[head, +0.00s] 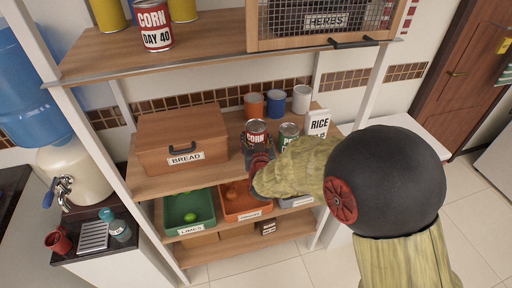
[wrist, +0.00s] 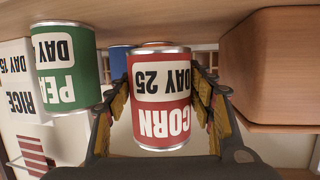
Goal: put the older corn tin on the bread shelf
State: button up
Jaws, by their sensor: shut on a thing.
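A red corn tin (head: 256,138) marked DAY 25 is at the middle shelf (head: 212,187), to the right of the bread box (head: 183,140). My gripper (head: 260,160) is shut on this tin, with a finger on each side. In the wrist view the tin (wrist: 160,118) appears upside down between the fingers; I cannot tell whether its base touches the shelf. Another red corn tin (head: 154,26), marked DAY 40, stands on the upper shelf at the left.
A green pea tin (head: 289,131) stands close to the right of the held tin. A rice box (head: 317,122) is further right. Green and orange bins (head: 189,212) sit below. A herbs cabinet (head: 325,22) is above.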

jog(key=shift+w+f+b, duration=0.15)
jog(key=shift+f+b, duration=0.2)
jog(key=shift+f, duration=1.25)
jog(key=shift+f, duration=0.1)
jog(key=o, duration=1.1)
jog(key=shift+f, duration=0.2)
jog(key=o, duration=0.4)
jog(key=shift+c, duration=0.2)
jog(key=shift+o, duration=0.5)
jog(key=shift+r, duration=0.2)
